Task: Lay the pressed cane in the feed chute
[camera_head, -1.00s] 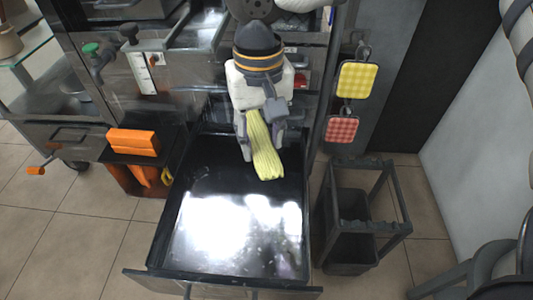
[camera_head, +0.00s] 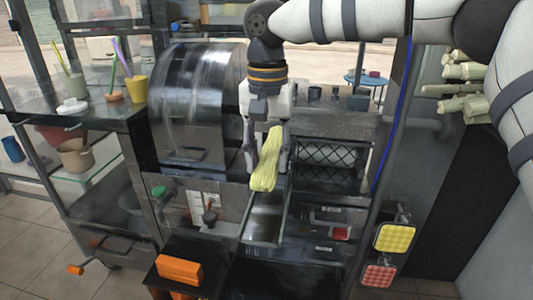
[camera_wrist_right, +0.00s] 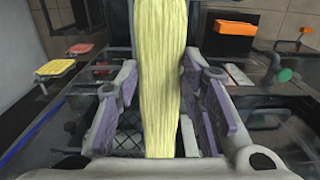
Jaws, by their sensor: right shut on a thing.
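The pressed cane (camera_head: 265,160) is a flattened, pale yellow-green bundle. My right gripper (camera_head: 266,158) is shut on it and holds it tilted, its lower end pointing down toward the viewer. In the right wrist view the cane (camera_wrist_right: 158,70) runs up between the two fingers. The feed chute appears to be the narrow metal trough (camera_head: 265,218) on the press front, just below and behind the cane. The cane hangs above it, seemingly apart, and hides part of it. The press drum (camera_head: 200,95) stands left of the gripper. My left gripper is not in view.
A wire-mesh panel (camera_head: 328,165) is right of the trough. A green button (camera_head: 158,191) and lever are on the press front. An orange block (camera_head: 180,270) sits lower left. Yellow (camera_head: 394,237) and red (camera_head: 378,275) pads hang at right. Raw canes (camera_head: 465,85) lie upper right.

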